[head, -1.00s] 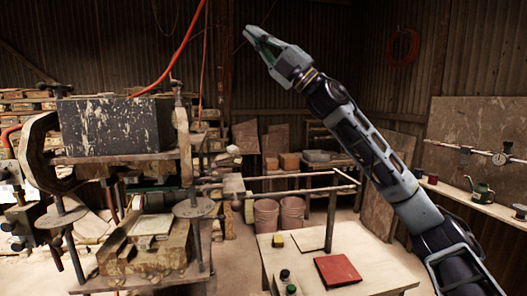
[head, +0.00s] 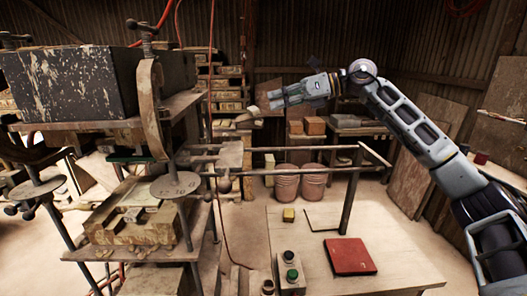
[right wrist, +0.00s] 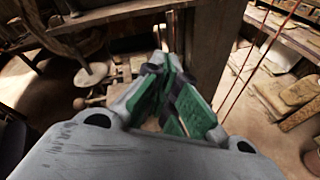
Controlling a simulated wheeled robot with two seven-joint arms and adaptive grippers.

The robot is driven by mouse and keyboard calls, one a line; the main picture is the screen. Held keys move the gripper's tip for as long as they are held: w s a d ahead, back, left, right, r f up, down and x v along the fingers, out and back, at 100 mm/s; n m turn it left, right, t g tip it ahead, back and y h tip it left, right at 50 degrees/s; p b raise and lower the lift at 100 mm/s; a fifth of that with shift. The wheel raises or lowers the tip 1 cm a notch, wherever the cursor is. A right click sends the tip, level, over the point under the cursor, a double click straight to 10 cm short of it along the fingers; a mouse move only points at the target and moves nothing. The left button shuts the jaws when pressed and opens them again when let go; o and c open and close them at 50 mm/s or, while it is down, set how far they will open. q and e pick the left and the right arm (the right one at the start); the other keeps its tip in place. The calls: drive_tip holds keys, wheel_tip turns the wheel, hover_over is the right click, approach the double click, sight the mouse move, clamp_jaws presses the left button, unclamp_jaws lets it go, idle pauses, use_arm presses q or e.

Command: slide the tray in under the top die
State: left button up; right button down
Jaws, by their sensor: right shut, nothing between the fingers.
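The press stands at the left of the head view. Its upper part carries a dark, paint-spattered block (head: 75,82). A dark green edge (head: 128,157), perhaps the top die, shows under the upper plate (head: 100,128); most of it is hidden. Below it, apart by a gap, a worn tan mould-like piece with a paler top (head: 130,222), perhaps the tray, rests on the lower shelf. My right gripper (head: 271,100) is shut and empty, raised right of the press, pointing left and touching nothing. Its green-padded fingers show in the right wrist view (right wrist: 172,98). My left gripper is out of view.
Two horizontal rails (head: 300,148) run right from the press to a post on the pale table (head: 400,262). A red book-like pad (head: 349,256), a yellow block (head: 289,214) and a button box (head: 291,278) are on that table. Pink buckets (head: 300,184) stand behind.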

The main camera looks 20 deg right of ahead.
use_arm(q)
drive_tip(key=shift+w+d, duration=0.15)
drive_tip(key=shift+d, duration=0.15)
use_arm(e)
drive_tip(key=s+d+f+n+g+h, duration=0.3)
drive_tip(key=f+n, duration=0.3)
drive_tip(key=f, duration=0.2)
drive_tip(key=shift+s+d+f+n+g+h, duration=0.25)
drive_tip(key=shift+s+d+n+g+h, duration=0.2)
drive_tip(key=shift+s+d, duration=0.3)
drive_tip(key=shift+s+a, duration=0.1)
drive_tip(key=shift+a, duration=0.15)
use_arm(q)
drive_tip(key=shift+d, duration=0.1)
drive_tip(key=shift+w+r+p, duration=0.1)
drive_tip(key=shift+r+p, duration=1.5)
use_arm(e)
drive_tip(key=a+r+x, duration=0.1)
drive_tip(key=r+x, duration=0.1)
drive_tip(key=x, duration=1)
drive_tip(key=shift+w+a+f, duration=0.25)
drive_tip(key=shift+w+a, duration=0.1)
drive_tip(key=shift+a, duration=0.35)
drive_tip(key=shift+a, duration=0.15)
